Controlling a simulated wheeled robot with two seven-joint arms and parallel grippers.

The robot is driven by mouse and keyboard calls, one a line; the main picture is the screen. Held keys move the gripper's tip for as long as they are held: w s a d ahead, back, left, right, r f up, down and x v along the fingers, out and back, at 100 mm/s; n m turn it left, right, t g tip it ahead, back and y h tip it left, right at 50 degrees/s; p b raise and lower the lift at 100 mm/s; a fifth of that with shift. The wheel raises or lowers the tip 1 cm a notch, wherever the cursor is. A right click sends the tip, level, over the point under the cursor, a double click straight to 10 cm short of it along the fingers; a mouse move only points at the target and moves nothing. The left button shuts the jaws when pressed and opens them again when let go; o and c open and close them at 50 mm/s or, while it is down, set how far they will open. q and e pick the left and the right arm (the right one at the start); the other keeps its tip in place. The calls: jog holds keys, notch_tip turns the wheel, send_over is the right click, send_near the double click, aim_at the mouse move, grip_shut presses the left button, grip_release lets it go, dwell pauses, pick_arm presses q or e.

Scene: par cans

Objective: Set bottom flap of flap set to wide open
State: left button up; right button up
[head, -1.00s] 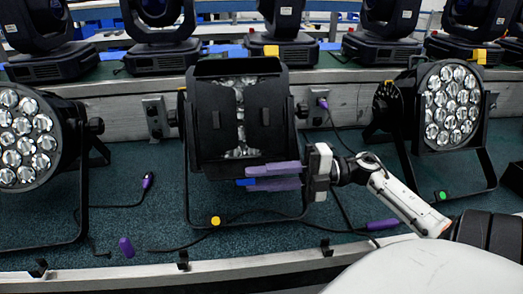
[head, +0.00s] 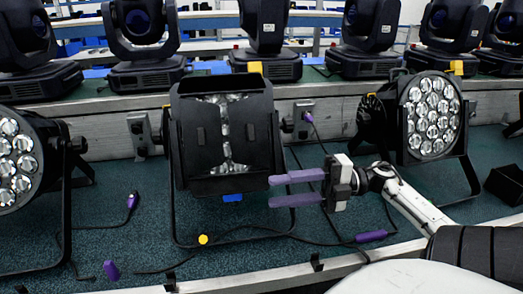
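The flap set (head: 198,138) is black and sits on the front of the middle par can. Its two side flaps cover much of the lamp face, with a strip of lenses showing between them. The top flap (head: 215,83) stands out above. The bottom flap (head: 222,186) shows as a dark band along the lower edge; its angle is hard to tell. A blue tab (head: 232,197) shows just below it. My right gripper (head: 271,190) has two purple fingers, spread apart and empty. It is to the right of the blue tab, apart from it. My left gripper is out of view.
Par cans stand at left (head: 15,165) and right (head: 432,115). Moving-head lights line the shelf behind. A yellow dot (head: 203,239) marks the middle can's stand. Cables with purple plugs (head: 372,236) lie on the teal bench. The bench front is fairly clear.

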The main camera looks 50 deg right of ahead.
jog(key=shift+v, duration=1.3)
